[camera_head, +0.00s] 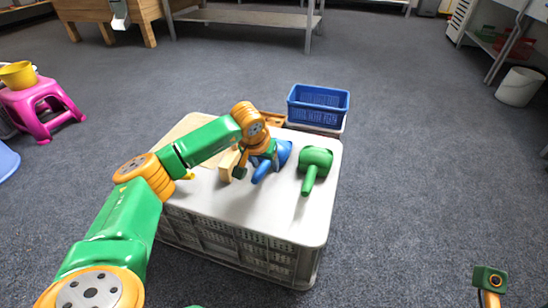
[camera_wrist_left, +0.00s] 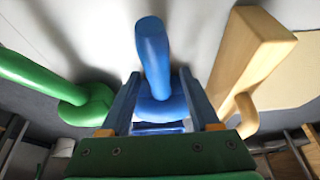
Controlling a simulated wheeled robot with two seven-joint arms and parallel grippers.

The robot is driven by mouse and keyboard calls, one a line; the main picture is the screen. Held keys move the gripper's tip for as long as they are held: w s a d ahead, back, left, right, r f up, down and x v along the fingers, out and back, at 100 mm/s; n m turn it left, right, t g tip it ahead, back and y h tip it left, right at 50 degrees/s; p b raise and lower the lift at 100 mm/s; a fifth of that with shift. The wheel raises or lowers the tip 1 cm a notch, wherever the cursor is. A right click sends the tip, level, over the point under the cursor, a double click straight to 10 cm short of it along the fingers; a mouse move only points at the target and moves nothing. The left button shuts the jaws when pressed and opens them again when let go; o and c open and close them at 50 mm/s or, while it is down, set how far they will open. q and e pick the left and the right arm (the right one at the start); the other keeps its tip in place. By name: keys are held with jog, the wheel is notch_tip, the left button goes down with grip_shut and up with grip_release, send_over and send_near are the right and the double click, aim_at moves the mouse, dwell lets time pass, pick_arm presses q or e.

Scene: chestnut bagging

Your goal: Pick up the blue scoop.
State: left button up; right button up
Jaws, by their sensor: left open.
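The blue scoop (camera_head: 284,153) lies on the white table top, partly hidden by my left gripper (camera_head: 258,172) in the head view. In the left wrist view the blue scoop's handle (camera_wrist_left: 152,45) points up the picture, and its wider part sits between the two fingers of my left gripper (camera_wrist_left: 160,85). The fingers stand apart on either side of it. I cannot tell whether they touch it.
A green scoop (camera_head: 315,160) lies to the right of the blue one. A wooden scoop (camera_head: 229,165) lies to its left, close to my gripper. A blue basket (camera_head: 318,106) stands behind the table top (camera_head: 280,222). The table's front right is clear.

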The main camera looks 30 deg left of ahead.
pick_arm(q)
grip_shut()
